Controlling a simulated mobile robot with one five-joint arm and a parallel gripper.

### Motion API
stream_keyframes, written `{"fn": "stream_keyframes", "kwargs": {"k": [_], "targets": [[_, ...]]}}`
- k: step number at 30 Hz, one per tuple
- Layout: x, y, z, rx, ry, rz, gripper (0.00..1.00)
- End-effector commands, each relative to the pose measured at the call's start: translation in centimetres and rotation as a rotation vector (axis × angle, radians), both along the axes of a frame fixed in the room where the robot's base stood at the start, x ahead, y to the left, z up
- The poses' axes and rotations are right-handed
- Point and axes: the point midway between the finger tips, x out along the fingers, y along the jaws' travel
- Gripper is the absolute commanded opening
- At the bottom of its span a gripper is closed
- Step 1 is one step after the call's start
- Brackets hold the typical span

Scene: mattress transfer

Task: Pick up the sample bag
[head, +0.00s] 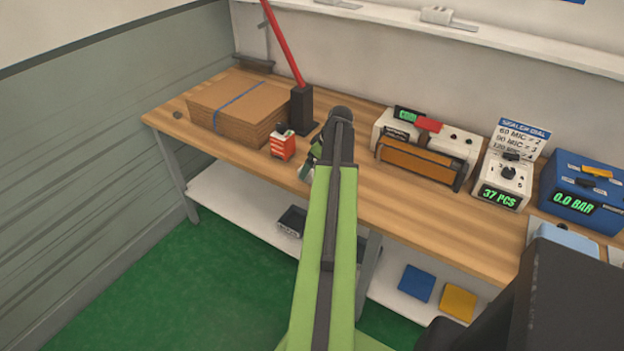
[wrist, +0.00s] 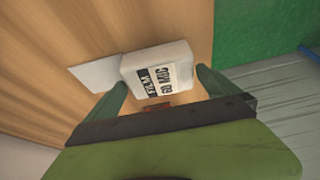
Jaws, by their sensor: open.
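A small white pack (wrist: 174,54) with a black-and-white label reading roughly "60 MIC" and "FILM" lies on the wooden bench in the wrist view. I take it to be the sample bag. A flat pale sheet or flap (wrist: 92,73) shows at its left side. My gripper (wrist: 160,80) is open, with one green finger on each side of the pack's near end. I cannot tell whether either finger touches it. In the head view my gripper (head: 311,165) is low over the bench, mostly behind my green arm, and I cannot make out the pack there.
A red-orange box (head: 283,146) stands just left of my gripper. Stacked cardboard (head: 235,103) and a black post with a red lever (head: 301,108) are behind it. A sealer (head: 420,163), a counter scale (head: 503,184) and a blue unit (head: 578,190) stand to the right.

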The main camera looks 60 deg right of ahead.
Motion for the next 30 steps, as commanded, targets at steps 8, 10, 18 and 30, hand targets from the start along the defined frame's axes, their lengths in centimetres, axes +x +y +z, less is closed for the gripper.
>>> {"fn": "stream_keyframes", "kwargs": {"k": [8, 10, 18, 30], "targets": [[0.57, -0.05, -1.52, -0.001, 0.0, -0.001, 1.0], [0.56, -0.06, -1.5, -0.001, 0.0, -0.001, 0.96], [0.54, -0.08, -1.5, -0.001, 0.0, -0.001, 0.61], [0.51, -0.08, -1.2, 0.0, 0.0, -0.002, 0.45]]}}
